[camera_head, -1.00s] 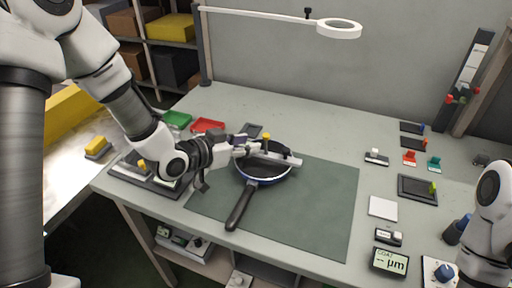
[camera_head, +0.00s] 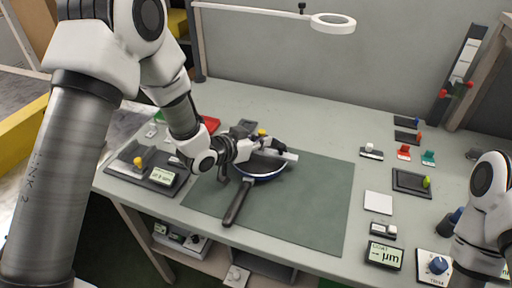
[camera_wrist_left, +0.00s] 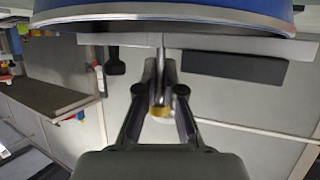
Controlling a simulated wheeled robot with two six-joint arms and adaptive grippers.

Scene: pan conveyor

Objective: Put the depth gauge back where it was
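The depth gauge appears to be the pale bar (camera_head: 290,156) lying across the frying pan (camera_head: 260,174), with a yellow-topped post and a dark knob. My left gripper (camera_head: 247,149) is at this bar, over the pan's left side. In the left wrist view its fingers (camera_wrist_left: 165,95) close around a metal post with a yellow end (camera_wrist_left: 160,113). The grey bar (camera_wrist_left: 225,43) crosses just below the pan's blue-and-silver rim (camera_wrist_left: 170,18). Whether the bar touches the pan is unclear. My right gripper is out of view; only part of that arm shows at right.
A dark tray (camera_head: 120,170) with a yellow knob and a small display is at the bench's left. A green mat (camera_head: 315,205) lies under the pan, bare on its right. Several small blocks, a framed pad (camera_head: 398,185) and a µm display (camera_head: 384,255) are at right. A ring lamp (camera_head: 333,22) overhangs.

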